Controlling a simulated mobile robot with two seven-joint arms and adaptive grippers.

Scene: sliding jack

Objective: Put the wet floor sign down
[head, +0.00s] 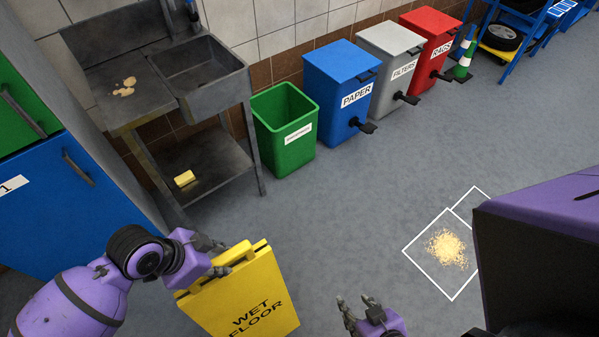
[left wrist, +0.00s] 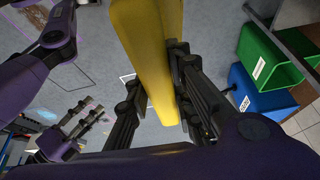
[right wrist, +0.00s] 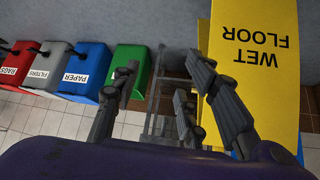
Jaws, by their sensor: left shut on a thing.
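The yellow wet floor sign (head: 240,295) is folded and hangs at the bottom of the head view, its lettering facing me. My left gripper (head: 222,260) is shut on its upper left edge. In the left wrist view the sign (left wrist: 150,50) runs between the fingers. In the right wrist view its lettered face (right wrist: 255,45) is upside down at the right. My right gripper (head: 360,310) is open and empty, to the right of the sign and apart from it. The sign's lower end is cut off, so I cannot tell whether it touches the floor.
A yellowish spill (head: 446,248) lies inside a white floor outline (head: 420,262). A green bin (head: 285,125), a blue paper bin (head: 338,85), a grey filters bin (head: 390,62) and a red rags bin (head: 432,45) line the wall. A sink bench (head: 165,80) stands left. The middle floor is clear.

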